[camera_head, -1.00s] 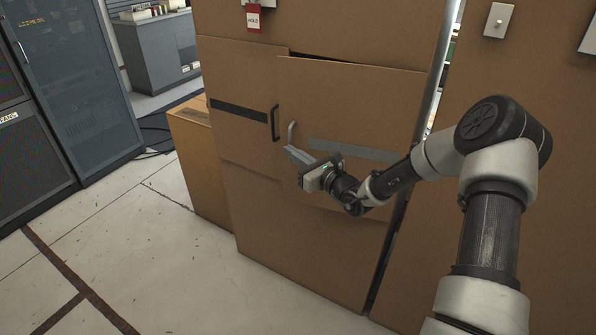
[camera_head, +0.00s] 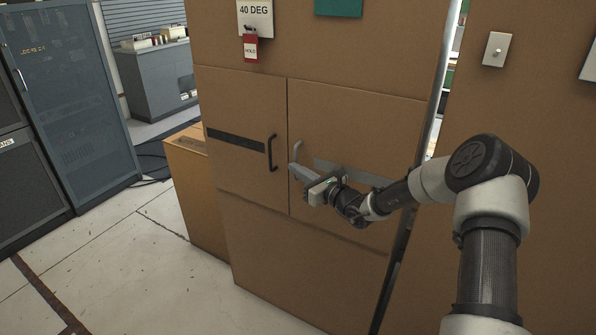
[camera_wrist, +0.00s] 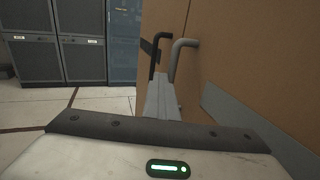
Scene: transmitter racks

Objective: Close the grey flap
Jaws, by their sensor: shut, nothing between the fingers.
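The grey flap (camera_head: 350,130) is the right-hand brown door with a grey stripe (camera_head: 372,178) and a grey handle (camera_head: 297,150). It looks flush with the cabinet front, its left edge meeting the door with the black stripe and black handle (camera_head: 272,153). My gripper (camera_head: 294,170) is shut and empty, at the flap's left side just below the grey handle. In the wrist view the shut fingers (camera_wrist: 160,100) point along the flap's face toward the grey handle (camera_wrist: 180,58). I cannot tell whether they touch the flap.
A red HOLD tag (camera_head: 251,47) hangs from the 40 DEG sign above the doors. A cardboard-coloured box (camera_head: 196,195) stands left of the cabinet.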

